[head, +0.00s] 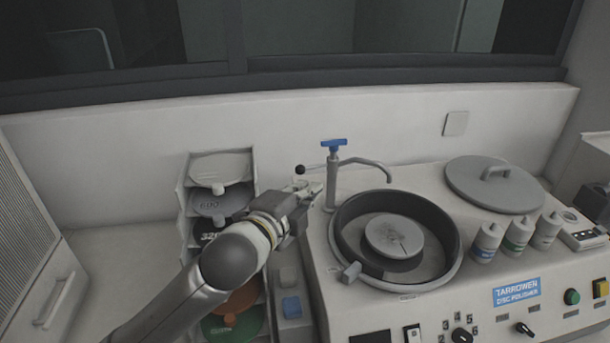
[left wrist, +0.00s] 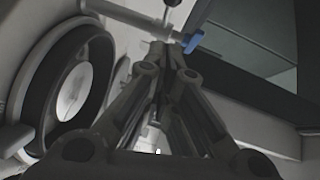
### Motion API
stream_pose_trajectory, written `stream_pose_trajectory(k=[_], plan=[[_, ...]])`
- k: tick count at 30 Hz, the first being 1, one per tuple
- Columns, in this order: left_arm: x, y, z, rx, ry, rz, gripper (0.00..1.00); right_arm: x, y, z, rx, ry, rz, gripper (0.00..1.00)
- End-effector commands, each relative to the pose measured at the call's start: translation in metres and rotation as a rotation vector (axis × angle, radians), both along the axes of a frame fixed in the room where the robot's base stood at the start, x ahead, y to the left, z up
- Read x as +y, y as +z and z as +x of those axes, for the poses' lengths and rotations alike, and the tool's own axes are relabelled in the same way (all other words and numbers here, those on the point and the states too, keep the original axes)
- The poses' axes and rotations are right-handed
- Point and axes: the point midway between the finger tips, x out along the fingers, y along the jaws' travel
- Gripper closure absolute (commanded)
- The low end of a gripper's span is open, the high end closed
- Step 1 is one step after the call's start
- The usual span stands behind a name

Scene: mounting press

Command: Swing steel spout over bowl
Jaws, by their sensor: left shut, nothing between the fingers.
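The steel spout (head: 368,162) curves right from an upright post (head: 331,185) behind the bowl. Its tip hangs over or near the bowl's back rim; I cannot tell which exactly. A blue tap handle (head: 334,143) tops the post, and a black ball knob (head: 300,169) sticks out to its left. The dark round bowl (head: 344,215) holds a grey disc (head: 394,236). My left gripper (head: 314,189) is shut and empty, just left of the post and below the knob. In the left wrist view, the shut fingertips (left wrist: 164,48) point toward the post and blue handle (left wrist: 192,42); contact is unclear.
A rack of labelled discs (head: 221,167) stands behind and left of my left arm. A grey lid (head: 494,184) and several bottles (head: 486,242) sit right of the bowl. The polisher's front panel carries knobs and switches. A white wall and window sill close off the back.

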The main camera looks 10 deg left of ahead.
Motion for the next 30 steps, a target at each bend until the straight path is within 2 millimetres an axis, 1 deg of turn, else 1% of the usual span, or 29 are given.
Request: stream_pose_trajectory(k=[1,4,6,10,15,25,30], plan=[[-0.003,0.002,0.009,0.002,0.001,-0.002,1.0,0.007,0.005,0.0,-0.001,0.0,0.009,0.6],[-0.006,-0.001,0.024,0.001,0.0,-0.002,1.0,0.019,0.01,0.001,-0.001,0.0,0.022,0.6],[0.003,-0.003,0.034,0.002,0.002,0.003,1.0,0.025,0.015,0.0,-0.002,0.001,0.03,0.6],[0.009,-0.007,0.046,0.001,0.0,0.001,1.0,0.025,0.019,0.001,-0.003,0.004,0.03,0.6],[0.014,-0.01,0.053,0.0,-0.001,0.0,1.0,0.02,0.021,0.001,-0.003,0.005,0.024,0.6],[0.015,-0.01,0.054,-0.001,-0.001,0.0,1.0,0.013,0.021,0.001,-0.004,0.002,0.016,0.6],[0.028,-0.007,0.063,0.0,0.001,0.003,1.0,0.012,0.035,0.001,-0.003,0.001,0.015,0.6]])
